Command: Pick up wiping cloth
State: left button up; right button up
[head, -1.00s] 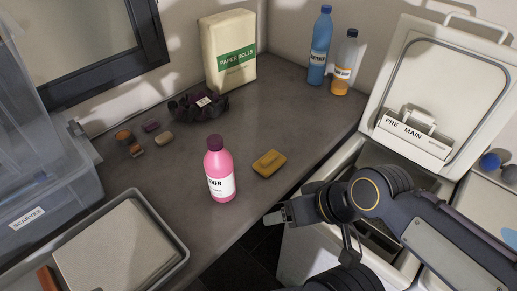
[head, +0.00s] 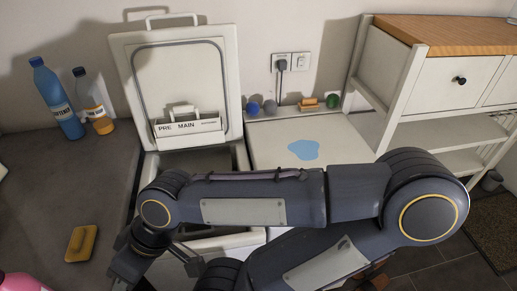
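A flat light-blue patch (head: 304,150) with a wavy outline lies on the white top of the right-hand machine (head: 275,136). I cannot tell whether it is the wiping cloth or a liquid spill. No other cloth is clearly visible. My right arm crosses the front of both machines, and its gripper (head: 128,268) hangs at the lower left, beside the counter's edge. It is well to the left of the blue patch. Its fingers are dark and partly cut off, so I cannot tell their opening. My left gripper is not in view.
The left toploader's lid (head: 184,75) stands open. Balls and an orange-brown brush (head: 308,104) line the right machine's back. A shelf unit (head: 447,75) stands at right.

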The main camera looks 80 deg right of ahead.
aim_at(80, 247)
jog(key=k+z, duration=0.3)
jog(key=k+l+z, duration=0.15)
jog(key=k+z, duration=0.15)
jog(key=j+z, duration=0.1)
jog(key=z, duration=0.3)
jog(key=j+z, duration=0.15)
jog(key=z, duration=0.3)
jog(key=j+z, duration=0.2)
jog(key=z, duration=0.2)
jog(key=j+z, duration=0.15)
jog(key=z, duration=0.3)
jog(key=j+z, duration=0.1)
jog(key=z, duration=0.3)
jog(key=i+j, duration=0.35)
jog(key=l, duration=0.35)
jog(key=i+u, duration=0.1)
jog(key=u, duration=1.75)
jog(key=l+z, duration=0.25)
jog(key=z, duration=0.2)
jog(key=i+l+z, duration=0.2)
jog(key=z, duration=0.3)
